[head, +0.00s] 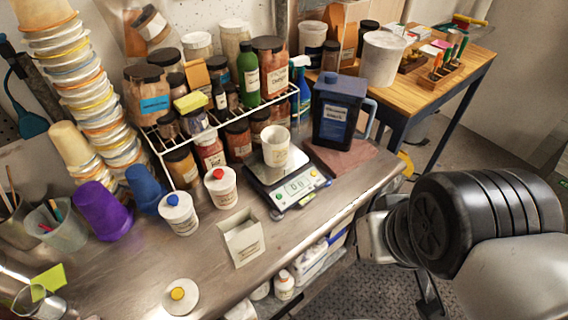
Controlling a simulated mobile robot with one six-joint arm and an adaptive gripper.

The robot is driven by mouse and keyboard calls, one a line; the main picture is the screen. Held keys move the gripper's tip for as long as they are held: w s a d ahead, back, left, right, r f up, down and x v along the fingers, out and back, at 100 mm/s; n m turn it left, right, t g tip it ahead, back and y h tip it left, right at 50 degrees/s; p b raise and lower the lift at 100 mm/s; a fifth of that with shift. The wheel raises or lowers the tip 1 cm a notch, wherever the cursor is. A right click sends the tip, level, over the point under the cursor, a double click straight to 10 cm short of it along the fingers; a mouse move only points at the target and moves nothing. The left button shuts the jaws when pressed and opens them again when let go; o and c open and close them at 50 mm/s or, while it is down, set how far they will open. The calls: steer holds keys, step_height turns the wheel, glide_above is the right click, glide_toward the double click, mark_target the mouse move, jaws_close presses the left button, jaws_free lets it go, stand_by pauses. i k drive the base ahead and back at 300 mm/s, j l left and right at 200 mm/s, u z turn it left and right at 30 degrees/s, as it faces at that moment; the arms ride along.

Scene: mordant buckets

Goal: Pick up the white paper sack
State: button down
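A small off-white paper sack (242,239) stands upright at the front of the metal counter (130,255), with a label on its front face. It is left of the digital scale and apart from it. Nothing is touching the sack from above. My arm's dark, ribbed joint shows at the right, beyond the counter's front edge and well away from the sack. My gripper's fingers cannot be made out in this view.
A scale (290,178) bears a cream cup (275,146). White bottles with red (221,187) and blue (179,213) caps stand behind the sack. A yellow-capped container (181,296) is at front left. A wire rack (190,150) of jars stands behind. Bare counter lies left of the sack.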

mark_target(241, 234)
steer(key=k+j+z, duration=0.8)
steer(key=z, duration=0.25)
steer(key=k, duration=0.1)
